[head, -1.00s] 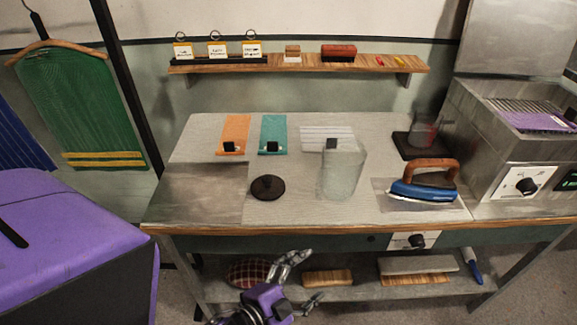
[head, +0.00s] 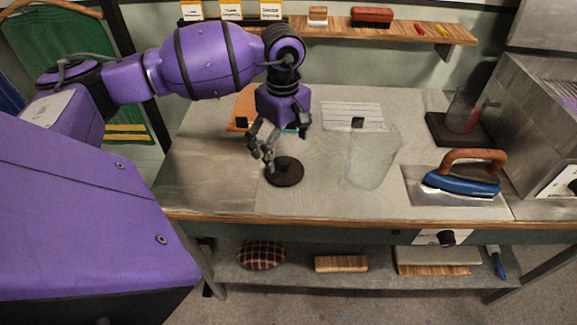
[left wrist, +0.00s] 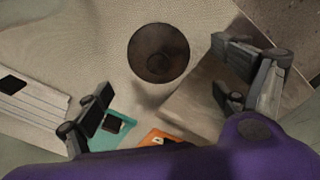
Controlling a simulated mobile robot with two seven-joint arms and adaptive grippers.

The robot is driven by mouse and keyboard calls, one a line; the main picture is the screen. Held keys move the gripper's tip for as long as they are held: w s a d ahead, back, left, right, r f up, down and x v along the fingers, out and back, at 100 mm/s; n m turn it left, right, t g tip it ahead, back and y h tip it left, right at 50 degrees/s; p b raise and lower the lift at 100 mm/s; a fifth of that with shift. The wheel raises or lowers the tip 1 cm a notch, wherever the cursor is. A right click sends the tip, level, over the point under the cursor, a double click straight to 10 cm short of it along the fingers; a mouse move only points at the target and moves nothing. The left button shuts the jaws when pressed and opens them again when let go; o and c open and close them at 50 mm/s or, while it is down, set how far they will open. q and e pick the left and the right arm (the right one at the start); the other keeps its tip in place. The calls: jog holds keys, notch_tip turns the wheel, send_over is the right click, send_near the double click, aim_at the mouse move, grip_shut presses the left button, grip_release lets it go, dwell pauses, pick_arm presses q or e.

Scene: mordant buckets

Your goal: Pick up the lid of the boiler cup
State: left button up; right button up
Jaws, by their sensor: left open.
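A dark round lid (head: 287,173) with a small knob lies flat on the worktable. It also shows in the left wrist view (left wrist: 150,68), centred near the top. My left gripper (head: 278,150) is open and empty, close above the lid and pointing down, with its fingers spread. In the left wrist view the fingers (left wrist: 163,85) stand wide apart on either side, and the lid lies between and beyond them. A clear, lidless cup (head: 370,158) stands to the right of the lid. My right gripper is not in view.
An iron (head: 462,183) rests on a plate at the right. A smaller glass cup (head: 464,115) stands on a dark base behind it. A shelf (head: 400,32) runs along the wall. The table left of the lid is clear.

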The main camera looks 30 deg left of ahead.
aim_at(283, 161)
pick_arm(q)
notch_tip(283, 161, down, 7)
jog(key=shift+a+f+p, duration=0.1)
jog(key=shift+p, duration=0.5)
jog(key=c, duration=1)
